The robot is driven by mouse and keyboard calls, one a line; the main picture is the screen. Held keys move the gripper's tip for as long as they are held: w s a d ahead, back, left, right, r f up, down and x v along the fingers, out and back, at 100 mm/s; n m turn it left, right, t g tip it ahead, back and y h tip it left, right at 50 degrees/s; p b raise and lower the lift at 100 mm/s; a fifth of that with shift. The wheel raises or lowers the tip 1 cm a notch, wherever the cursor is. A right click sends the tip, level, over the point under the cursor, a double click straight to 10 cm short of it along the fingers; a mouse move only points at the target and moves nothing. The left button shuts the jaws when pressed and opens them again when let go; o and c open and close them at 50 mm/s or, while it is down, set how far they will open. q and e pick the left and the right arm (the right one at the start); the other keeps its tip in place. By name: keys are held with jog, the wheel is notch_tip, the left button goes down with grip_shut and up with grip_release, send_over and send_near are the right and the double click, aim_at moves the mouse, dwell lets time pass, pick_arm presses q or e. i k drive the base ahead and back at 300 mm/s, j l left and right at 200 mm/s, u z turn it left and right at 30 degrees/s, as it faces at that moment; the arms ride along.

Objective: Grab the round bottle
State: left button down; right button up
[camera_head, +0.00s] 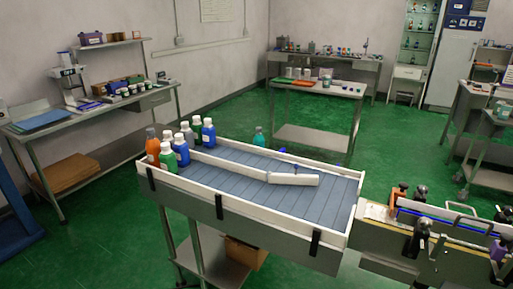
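Several bottles with pale caps stand grouped at the left end of a grey slatted conveyor tray (310,205) with white rails. Among them are an orange bottle (152,150), a green bottle (168,160), a blue bottle (181,153) and, farther back, another blue bottle (208,134). A teal bottle (259,140) shows apart from the group, at the tray's far rail; its lower part is hidden. I cannot tell at this size which bottle is the round one. Neither of my grippers is in view.
A white guide bar (293,179) lies across the tray. A machine with black clamps (420,238) adjoins its right end. Side tables stand at the left (100,115) and back (315,88). Green floor (225,115) is open between them.

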aim_at(259, 139)
jog(key=i+j+u, duration=0.35)
jog(key=u, duration=0.15)
jog(key=i+j+u, duration=0.2)
jog(key=u, duration=0.2)
jog(key=i+u, duration=0.75)
jog(key=i+j+u, duration=0.1)
jog(key=i+u, duration=0.3)
jog(key=i, duration=0.8)
jog(key=i+z, duration=0.3)
jog(key=i, duration=0.3)
jog(key=i+j+z, duration=0.15)
jog(key=i+z, duration=0.15)
jog(key=i, duration=0.35)
jog(key=i+l+z, duration=0.1)
jog(key=i+z, duration=0.5)
jog(key=z, duration=0.15)
jog(key=i+z, duration=0.35)
jog(key=i+l+z, duration=0.1)
jog(key=i+z, duration=0.4)
jog(key=i+j+z, duration=0.1)
jog(key=i+z, duration=0.4)
jog(key=i+j+z, duration=0.1)
jog(key=i+z, duration=0.25)
jog(key=i, duration=1)
